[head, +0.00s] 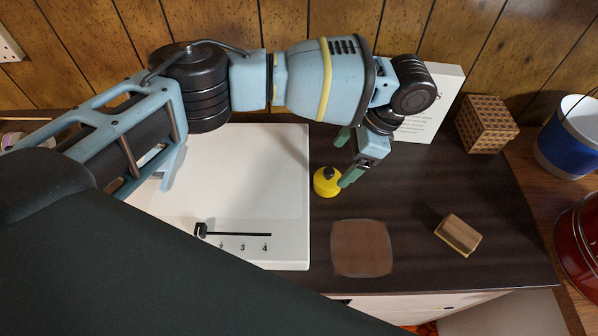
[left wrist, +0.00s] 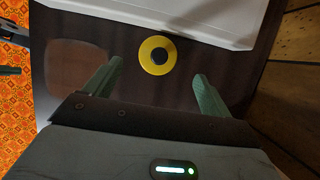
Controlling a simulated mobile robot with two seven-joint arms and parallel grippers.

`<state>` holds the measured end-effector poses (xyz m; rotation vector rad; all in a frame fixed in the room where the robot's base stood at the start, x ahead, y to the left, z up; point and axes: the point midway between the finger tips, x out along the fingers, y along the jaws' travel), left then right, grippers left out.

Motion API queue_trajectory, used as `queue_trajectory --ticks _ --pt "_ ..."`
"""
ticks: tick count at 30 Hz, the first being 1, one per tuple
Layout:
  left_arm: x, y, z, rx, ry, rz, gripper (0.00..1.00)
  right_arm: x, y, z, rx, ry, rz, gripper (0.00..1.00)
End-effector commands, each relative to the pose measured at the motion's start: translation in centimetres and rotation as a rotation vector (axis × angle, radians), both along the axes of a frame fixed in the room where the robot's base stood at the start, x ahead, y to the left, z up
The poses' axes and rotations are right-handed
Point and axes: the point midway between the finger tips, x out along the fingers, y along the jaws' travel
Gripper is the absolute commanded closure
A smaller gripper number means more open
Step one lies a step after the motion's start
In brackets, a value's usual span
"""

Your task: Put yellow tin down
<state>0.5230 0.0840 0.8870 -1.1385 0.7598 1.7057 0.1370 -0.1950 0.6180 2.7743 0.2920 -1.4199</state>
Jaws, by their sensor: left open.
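The yellow tin (head: 322,184), round with a black knob on top, stands upright on the dark tabletop (head: 420,190) just right of the white panel. In the left wrist view the tin (left wrist: 146,58) lies just beyond the fingertips, roughly centred between them with a gap on each side. My left gripper (head: 346,158) is open and empty, its green fingers apart; in the head view one fingertip overlaps the tin's right edge. It also shows open in the left wrist view (left wrist: 158,70).
A brown square patch (head: 361,248) lies in front of the tin. A wooden block (head: 460,233) is to the right. A white printed card (head: 435,100) and a patterned box (head: 486,124) stand behind. The white panel (head: 260,190) has a slider. Blue (head: 568,148) and red vessels (head: 582,240) are far right.

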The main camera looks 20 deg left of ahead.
Motion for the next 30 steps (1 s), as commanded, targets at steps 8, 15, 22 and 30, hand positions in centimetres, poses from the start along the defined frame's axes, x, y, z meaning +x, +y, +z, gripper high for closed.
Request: queue_trajectory --ticks 8,15,22,30 --pt "0.0 -0.1 -0.3 0.002 -0.002 -0.001 0.17 -0.3 0.0 0.0 0.0 0.005 0.001 1.0" --pt "-0.3 0.7 -2.3 0.001 -0.003 -0.001 0.17 -0.4 0.0 -0.1 -0.001 0.006 0.002 1.0" --pt "-0.6 1.1 -3.2 0.003 -0.003 -0.002 0.17 -0.3 0.0 0.1 0.0 0.004 0.002 1.0" --pt "-1.3 2.3 -6.5 0.002 -0.002 0.0 0.17 -0.2 0.0 0.1 0.0 0.002 0.002 1.0"
